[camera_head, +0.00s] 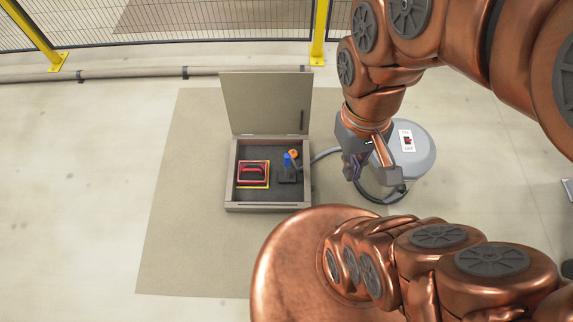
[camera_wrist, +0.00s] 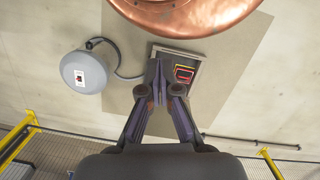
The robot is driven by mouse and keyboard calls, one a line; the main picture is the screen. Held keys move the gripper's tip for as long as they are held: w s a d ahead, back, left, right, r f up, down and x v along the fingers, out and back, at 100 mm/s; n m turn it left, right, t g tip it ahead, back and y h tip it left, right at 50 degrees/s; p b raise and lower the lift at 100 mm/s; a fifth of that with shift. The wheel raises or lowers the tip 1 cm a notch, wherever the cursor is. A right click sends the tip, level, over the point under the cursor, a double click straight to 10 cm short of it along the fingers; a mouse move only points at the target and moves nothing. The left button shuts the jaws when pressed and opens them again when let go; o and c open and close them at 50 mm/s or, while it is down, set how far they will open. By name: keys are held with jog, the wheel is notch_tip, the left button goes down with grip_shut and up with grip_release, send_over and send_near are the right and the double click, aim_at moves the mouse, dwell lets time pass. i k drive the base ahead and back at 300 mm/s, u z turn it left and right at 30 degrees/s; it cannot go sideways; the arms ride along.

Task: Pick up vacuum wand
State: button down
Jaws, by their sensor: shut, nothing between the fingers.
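An open grey box (camera_head: 231,190) stands on the floor mat, with its lid raised at the back. On the right inside it is a small dark-based tool with a blue upright part (camera_head: 287,160) and an orange piece; this may be the vacuum wand, but it is too small to be sure. A grey hose (camera_head: 325,153) runs from the box's right side to a round vacuum canister (camera_head: 416,160). My gripper (camera_head: 353,170) is shut and empty, in the air between box and canister in the head view. In the wrist view, my gripper (camera_wrist: 164,78) hides part of the box (camera_wrist: 196,66).
A red-handled item in a yellow frame (camera_head: 253,174) sits at the box's left; it also shows in the wrist view (camera_wrist: 184,73). The raised lid (camera_head: 265,103) blocks the back. A floor pipe (camera_head: 130,74) and yellow-posted fence (camera_head: 318,35) lie behind. The mat (camera_head: 185,240) is clear in front.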

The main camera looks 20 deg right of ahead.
aim_at(288, 177)
jog(key=u, duration=1.95)
jog(key=k, duration=1.2)
